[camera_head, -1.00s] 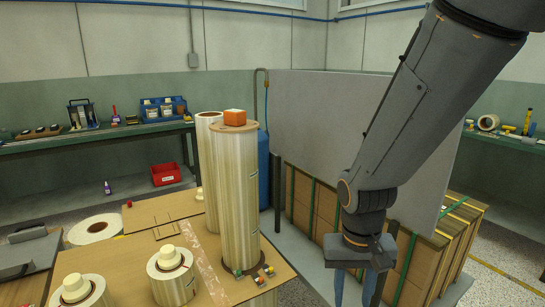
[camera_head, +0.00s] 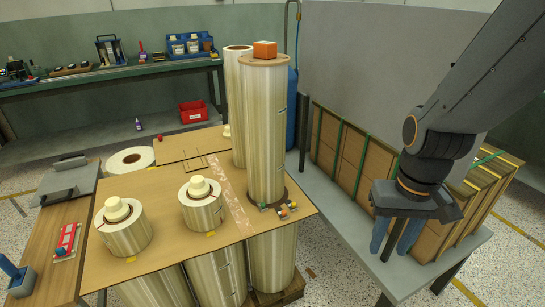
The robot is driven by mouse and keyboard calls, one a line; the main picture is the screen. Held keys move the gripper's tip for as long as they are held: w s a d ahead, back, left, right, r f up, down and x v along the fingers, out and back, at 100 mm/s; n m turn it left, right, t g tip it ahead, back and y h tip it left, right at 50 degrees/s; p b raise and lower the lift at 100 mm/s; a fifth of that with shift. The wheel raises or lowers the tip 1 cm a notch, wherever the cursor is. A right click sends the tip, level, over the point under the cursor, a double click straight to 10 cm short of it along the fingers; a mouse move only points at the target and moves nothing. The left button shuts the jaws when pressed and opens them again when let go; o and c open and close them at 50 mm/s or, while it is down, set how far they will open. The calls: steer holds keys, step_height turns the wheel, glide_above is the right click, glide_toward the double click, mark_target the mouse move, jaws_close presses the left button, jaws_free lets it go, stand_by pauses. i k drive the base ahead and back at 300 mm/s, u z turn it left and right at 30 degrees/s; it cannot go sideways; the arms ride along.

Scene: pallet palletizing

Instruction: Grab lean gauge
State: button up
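No object is clearly marked as the lean gauge, and I cannot tell which one it is. An orange block (camera_head: 264,49) sits on top of the tall pale roll stack (camera_head: 264,130). A red flat tool with a pale face (camera_head: 67,240) lies on the wooden bench at the lower left. A blue-handled tool (camera_head: 14,274) stands at that bench's near left corner. My gripper (camera_head: 396,240) hangs at the right, fingers down, in front of the grey table with the cartons.
A brown sheet (camera_head: 150,190) on rolls holds two short rolls (camera_head: 124,228) and several small coloured pieces (camera_head: 280,210). Strapped cartons (camera_head: 340,150) and a grey panel (camera_head: 400,70) stand behind my arm. A red bin (camera_head: 193,112) sits under the back bench. Speckled floor shows at lower right.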

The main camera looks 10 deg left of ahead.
mark_target(266, 50)
steer(key=z, duration=0.05)
steer(key=k, duration=0.5)
steer(key=u, duration=1)
steer(key=i, duration=0.7)
steer(key=z, duration=0.35)
